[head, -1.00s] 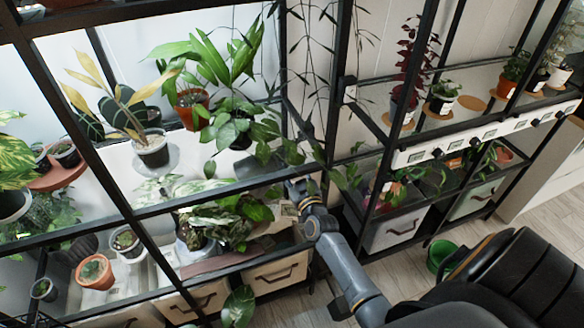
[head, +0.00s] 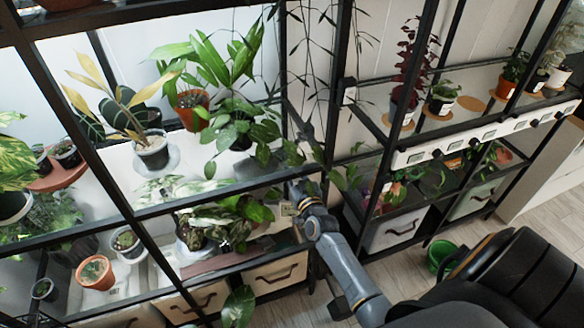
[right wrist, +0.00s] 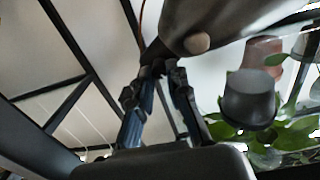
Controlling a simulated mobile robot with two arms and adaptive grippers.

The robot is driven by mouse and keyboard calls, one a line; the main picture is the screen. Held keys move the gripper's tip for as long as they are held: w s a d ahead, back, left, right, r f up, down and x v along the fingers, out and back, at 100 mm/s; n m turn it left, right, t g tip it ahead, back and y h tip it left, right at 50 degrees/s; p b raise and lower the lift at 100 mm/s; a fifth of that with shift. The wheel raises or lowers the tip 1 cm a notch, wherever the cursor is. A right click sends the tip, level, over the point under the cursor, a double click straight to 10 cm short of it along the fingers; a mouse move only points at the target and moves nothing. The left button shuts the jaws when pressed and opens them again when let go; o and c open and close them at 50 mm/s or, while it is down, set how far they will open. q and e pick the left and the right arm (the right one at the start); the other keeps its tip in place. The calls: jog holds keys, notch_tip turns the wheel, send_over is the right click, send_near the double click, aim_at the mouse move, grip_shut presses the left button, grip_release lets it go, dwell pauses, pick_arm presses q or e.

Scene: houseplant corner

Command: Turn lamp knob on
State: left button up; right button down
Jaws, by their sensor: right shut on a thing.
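In the right wrist view the two blue-sided fingers of my right gripper (right wrist: 160,70) come together at a small dark part, which I take to be the lamp knob (right wrist: 158,50). It sits under a large smooth grey body, probably the lamp (right wrist: 225,14), which has a pale round stub on its underside. The fingertips largely cover the knob, so its setting cannot be read. In the head view my right arm reaches in from the lower right to the shelf's middle post. Its fingertips are hidden there by the frame and leaves, and I cannot make out the lamp. My left gripper is out of view.
Black shelf posts and rails stand close around my right arm. A leafy plant (head: 225,215) and a wooden drawer (head: 277,273) are just left of it. A green pot (head: 440,257) stands on the floor.

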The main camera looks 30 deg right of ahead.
jog(key=shift+d+m+y+b, duration=0.1)
jog(key=shift+m+y+b, duration=0.3)
jog(key=shift+m, duration=7.2)
jog(key=c, duration=1.3)
grip_release()
jog(key=shift+s, duration=0.1)
